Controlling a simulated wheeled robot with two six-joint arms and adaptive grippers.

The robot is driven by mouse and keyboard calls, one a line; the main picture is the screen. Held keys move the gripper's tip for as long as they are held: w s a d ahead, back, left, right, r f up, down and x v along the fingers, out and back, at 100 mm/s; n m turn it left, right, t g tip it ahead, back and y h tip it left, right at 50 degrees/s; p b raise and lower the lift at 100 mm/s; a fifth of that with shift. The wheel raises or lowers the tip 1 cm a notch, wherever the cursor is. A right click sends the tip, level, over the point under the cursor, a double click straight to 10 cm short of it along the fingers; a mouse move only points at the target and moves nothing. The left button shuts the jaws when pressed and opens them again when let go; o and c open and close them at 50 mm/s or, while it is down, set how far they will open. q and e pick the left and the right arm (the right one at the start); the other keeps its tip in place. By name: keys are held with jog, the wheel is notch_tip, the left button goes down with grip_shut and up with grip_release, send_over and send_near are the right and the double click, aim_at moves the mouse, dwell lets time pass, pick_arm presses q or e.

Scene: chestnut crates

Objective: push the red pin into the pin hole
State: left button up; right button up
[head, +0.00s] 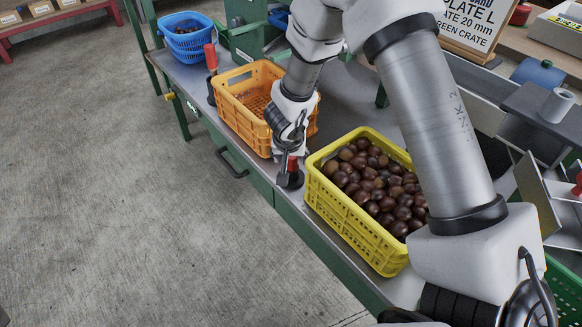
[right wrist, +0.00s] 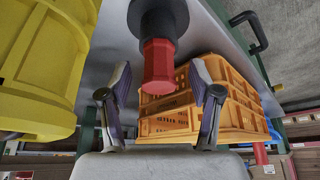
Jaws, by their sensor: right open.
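The red pin (head: 292,165) stands upright on a dark round base (head: 290,181) on the bench, between the orange and yellow crates. In the right wrist view the red pin (right wrist: 158,65) shows large, with its black collar and base (right wrist: 158,18) beyond. My right gripper (head: 290,140) is above the pin, pointing down. In the right wrist view my right gripper (right wrist: 160,85) is open, with one finger on each side of the pin's red end and gaps on both sides. The pin hole is not visible. My left gripper is not in view.
The orange crate (head: 237,119) stands close on the left, the yellow crate (head: 346,212) full of chestnuts on the right. Another red-handled tool (head: 211,60) stands left of the orange crate. A blue basket (head: 186,40) is farther back. The bench's front edge is close.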

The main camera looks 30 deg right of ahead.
jog(key=shift+s+r, duration=0.1)
jog(key=shift+r, duration=0.1)
jog(key=c, duration=0.6)
grip_shut()
notch_tip(320, 180, up, 10)
jog(key=p, duration=0.8)
